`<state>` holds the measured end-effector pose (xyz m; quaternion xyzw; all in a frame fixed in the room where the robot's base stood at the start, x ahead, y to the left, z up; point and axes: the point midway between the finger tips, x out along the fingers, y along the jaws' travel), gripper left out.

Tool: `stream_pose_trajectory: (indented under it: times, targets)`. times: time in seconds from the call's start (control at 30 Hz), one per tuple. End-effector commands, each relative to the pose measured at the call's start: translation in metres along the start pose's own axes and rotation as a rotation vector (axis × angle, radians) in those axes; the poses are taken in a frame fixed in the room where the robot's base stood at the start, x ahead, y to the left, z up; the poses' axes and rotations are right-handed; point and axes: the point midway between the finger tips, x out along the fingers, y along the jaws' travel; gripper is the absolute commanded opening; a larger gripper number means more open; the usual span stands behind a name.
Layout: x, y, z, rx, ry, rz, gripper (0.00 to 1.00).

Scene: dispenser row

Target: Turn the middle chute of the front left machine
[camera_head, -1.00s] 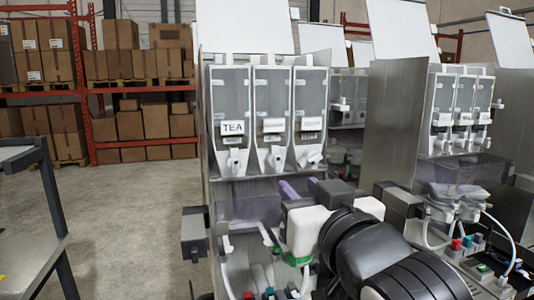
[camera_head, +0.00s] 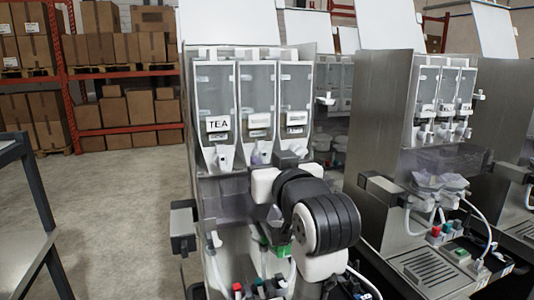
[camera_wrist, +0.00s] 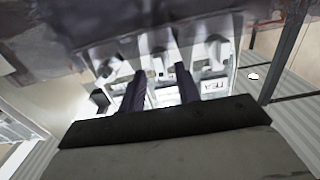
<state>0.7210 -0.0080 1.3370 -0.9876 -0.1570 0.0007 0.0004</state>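The front left machine (camera_head: 198,190) holds three clear canisters side by side, the left one labelled TEA (camera_head: 218,124). Its middle chute (camera_head: 257,157) is a white spout under the middle canister. It also shows in the wrist view (camera_wrist: 158,66), where the scene looks upside down. My gripper (camera_wrist: 160,76) is open, with two dark purple fingers apart. In that view the middle chute appears between the fingertips; I cannot tell whether they touch it. In the head view, my arm mostly hides the gripper and partly covers the right chute.
The left chute (camera_head: 222,160) is close beside the middle one. A second machine (camera_head: 385,130) stands to the right. Coloured buttons (camera_head: 250,288) and white tubes are low on the front left machine. A dark-framed table (camera_head: 30,240) is at the left, with open floor between.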

Motion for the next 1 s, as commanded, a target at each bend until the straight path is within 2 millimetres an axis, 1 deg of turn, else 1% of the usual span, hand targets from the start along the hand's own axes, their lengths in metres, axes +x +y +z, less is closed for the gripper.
stream_pose_trajectory:
  times: [0.03,0.17,0.43,0.47,0.7,1.0]
  targets:
    - [0.0052,-0.0001,-0.0007,0.001,-0.002,-0.001,0.33]
    - [0.0126,0.0004,0.0002,0.000,-0.001,0.001,0.33]
    - [0.0140,0.0002,0.0006,-0.001,0.001,0.001,0.33]
    - [0.0140,0.0002,0.0006,-0.001,0.001,0.001,0.31]
    - [0.0138,0.0002,0.0005,-0.001,0.000,0.001,0.00]
    - [0.0137,0.0001,0.0004,0.012,0.001,0.001,0.00]
